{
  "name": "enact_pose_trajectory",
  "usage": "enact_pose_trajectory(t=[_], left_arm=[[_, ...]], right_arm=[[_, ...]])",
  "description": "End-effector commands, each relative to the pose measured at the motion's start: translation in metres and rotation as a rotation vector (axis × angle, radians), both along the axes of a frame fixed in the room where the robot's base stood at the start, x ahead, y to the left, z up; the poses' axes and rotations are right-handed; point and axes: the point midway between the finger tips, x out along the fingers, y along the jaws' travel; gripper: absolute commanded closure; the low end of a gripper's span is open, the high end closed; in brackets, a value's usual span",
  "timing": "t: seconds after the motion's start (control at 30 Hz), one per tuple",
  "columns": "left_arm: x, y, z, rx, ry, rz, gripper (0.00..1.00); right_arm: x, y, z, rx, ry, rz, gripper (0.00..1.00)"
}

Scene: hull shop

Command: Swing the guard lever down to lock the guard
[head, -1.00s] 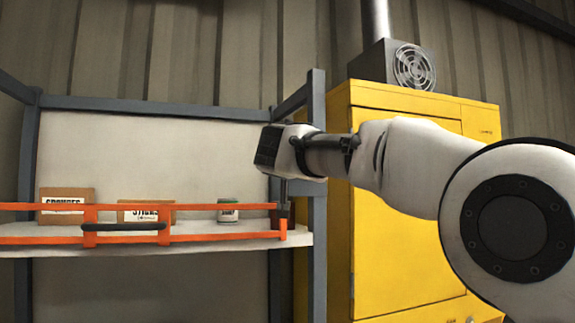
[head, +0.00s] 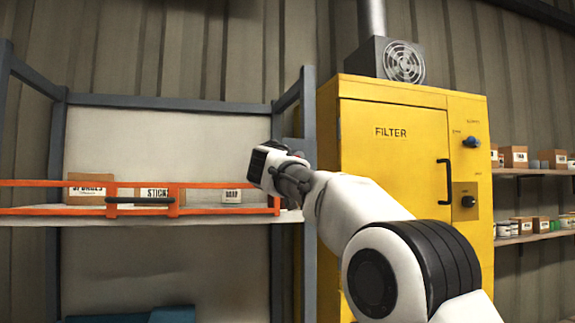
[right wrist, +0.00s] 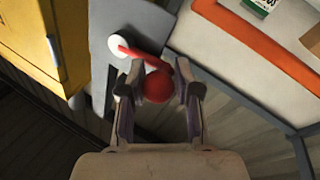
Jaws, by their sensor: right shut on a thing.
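The guard lever (right wrist: 140,54) is a red bar on a round white pivot (right wrist: 118,44), fixed to a grey plate (right wrist: 105,20). It ends in a red ball knob (right wrist: 157,87). In the right wrist view my right gripper (right wrist: 159,80) is shut on this knob, one finger on each side. In the head view the right gripper (head: 268,168) is at the right end of the shelf, by the grey post; its fingers and most of the lever are hidden there. The orange guard (head: 35,184) runs across the shelf front, with a dark handle (head: 140,200). My left gripper is out of view.
Boxes (head: 90,190) and a small can (head: 231,196) stand on the shelf behind the guard. A yellow filter cabinet (head: 390,165) stands close to the right of the shelf post. More shelves with goods (head: 535,228) are at the far right.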

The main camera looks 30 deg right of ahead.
Motion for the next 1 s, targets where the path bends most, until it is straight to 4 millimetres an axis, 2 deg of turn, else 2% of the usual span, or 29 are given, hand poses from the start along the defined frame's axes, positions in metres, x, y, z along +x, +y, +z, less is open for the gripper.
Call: enact_pose_trajectory(t=[0.03,0.1,0.4,0.7,1.0], left_arm=[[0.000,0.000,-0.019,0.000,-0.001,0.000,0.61],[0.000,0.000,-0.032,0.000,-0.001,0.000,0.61],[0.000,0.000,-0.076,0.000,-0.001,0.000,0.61],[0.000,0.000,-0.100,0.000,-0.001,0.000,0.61],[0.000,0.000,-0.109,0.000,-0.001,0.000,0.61]], right_arm=[[0.001,-0.002,-0.012,-0.038,0.006,-0.004,1.00],[0.001,-0.003,-0.016,-0.104,0.021,-0.004,1.00],[0.000,-0.009,-0.030,-0.377,0.087,-0.002,1.00],[-0.002,-0.017,-0.037,-0.593,0.140,-0.002,1.00],[-0.003,-0.020,-0.038,-0.698,0.166,0.000,1.00]])
